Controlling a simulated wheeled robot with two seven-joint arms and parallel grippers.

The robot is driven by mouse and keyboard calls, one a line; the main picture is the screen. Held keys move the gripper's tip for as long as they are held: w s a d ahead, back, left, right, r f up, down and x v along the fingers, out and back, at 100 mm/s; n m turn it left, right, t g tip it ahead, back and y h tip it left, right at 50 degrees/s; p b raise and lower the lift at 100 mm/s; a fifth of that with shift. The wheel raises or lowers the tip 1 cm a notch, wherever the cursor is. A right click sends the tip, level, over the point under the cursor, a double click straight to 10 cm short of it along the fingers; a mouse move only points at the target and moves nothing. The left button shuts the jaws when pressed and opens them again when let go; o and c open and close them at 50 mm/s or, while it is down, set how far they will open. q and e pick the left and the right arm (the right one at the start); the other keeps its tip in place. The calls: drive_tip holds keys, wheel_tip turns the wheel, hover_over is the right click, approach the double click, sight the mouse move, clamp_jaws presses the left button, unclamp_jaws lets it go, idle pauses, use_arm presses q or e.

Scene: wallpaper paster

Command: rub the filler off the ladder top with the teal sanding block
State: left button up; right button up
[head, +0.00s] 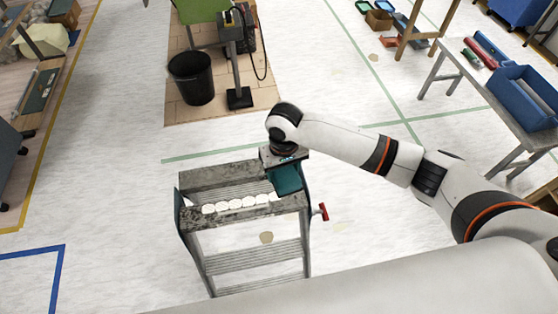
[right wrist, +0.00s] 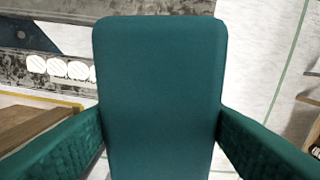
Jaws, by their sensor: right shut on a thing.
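The grey stepladder (head: 250,255) stands on the pale floor, with a worn, mottled top (head: 215,176). White filler (head: 222,207) lies as several blobs in a row along the top's near edge. The filler (right wrist: 60,68) also shows at the upper left of the right wrist view. My right gripper (head: 284,160) is shut on the teal sanding block (head: 287,180), at the right end of the ladder top. The block (right wrist: 160,85) fills the middle of the wrist view between both fingers. It is beside the filler row; whether it touches the ladder cannot be told. My left gripper is out of view.
A red part (head: 323,211) sticks out at the ladder's right side. A black bin (head: 192,79) and a machine on a stand (head: 236,60) are behind. A workbench (head: 500,100) with a blue bin (head: 525,95) is at right. The floor left of the ladder is clear.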

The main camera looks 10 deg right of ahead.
drive_tip(key=shift+s+a+f, duration=0.1)
drive_tip(key=shift+s+f, duration=0.05)
drive_tip(key=shift+f, duration=0.35)
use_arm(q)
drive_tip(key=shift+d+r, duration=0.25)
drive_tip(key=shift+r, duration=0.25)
use_arm(e)
drive_tip(key=shift+a, duration=0.1)
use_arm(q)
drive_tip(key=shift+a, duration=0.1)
use_arm(e)
drive_tip(key=shift+w+a, duration=0.1)
drive_tip(key=shift+w, duration=0.1)
